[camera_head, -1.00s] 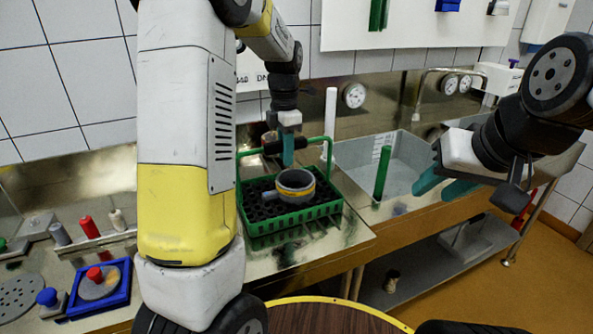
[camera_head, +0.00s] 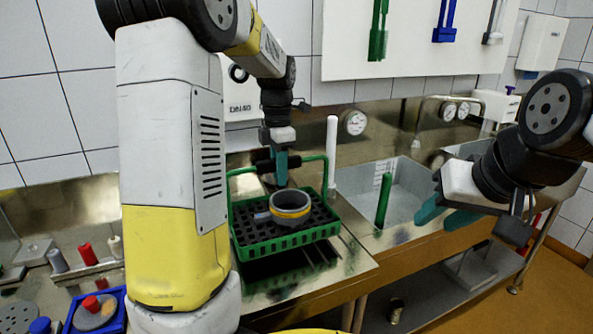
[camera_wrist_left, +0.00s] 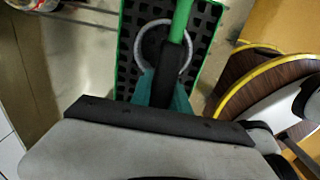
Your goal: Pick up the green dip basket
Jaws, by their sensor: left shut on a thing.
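The green dip basket (camera_head: 285,243) hangs level a little above the steel counter, with a dark shadow below it. It has a dark perforated floor and a tall green handle with a black grip. My left gripper (camera_head: 281,176) is shut on the handle at the black grip; the wrist view shows its teal fingers (camera_wrist_left: 163,90) around the grip. A grey ring mould with a yellow band (camera_head: 290,208) sits inside the basket and also shows in the left wrist view (camera_wrist_left: 145,50). My right gripper (camera_head: 432,200) is open and empty, right of the basket near the sink.
A steel sink basin (camera_head: 400,178) with a green upright rod (camera_head: 383,200) lies to the right. A white upright rod (camera_head: 331,150) stands behind the basket. A blue tray (camera_head: 78,318) with a red-knobbed disc is at the lower left. The counter's front edge is close to the basket.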

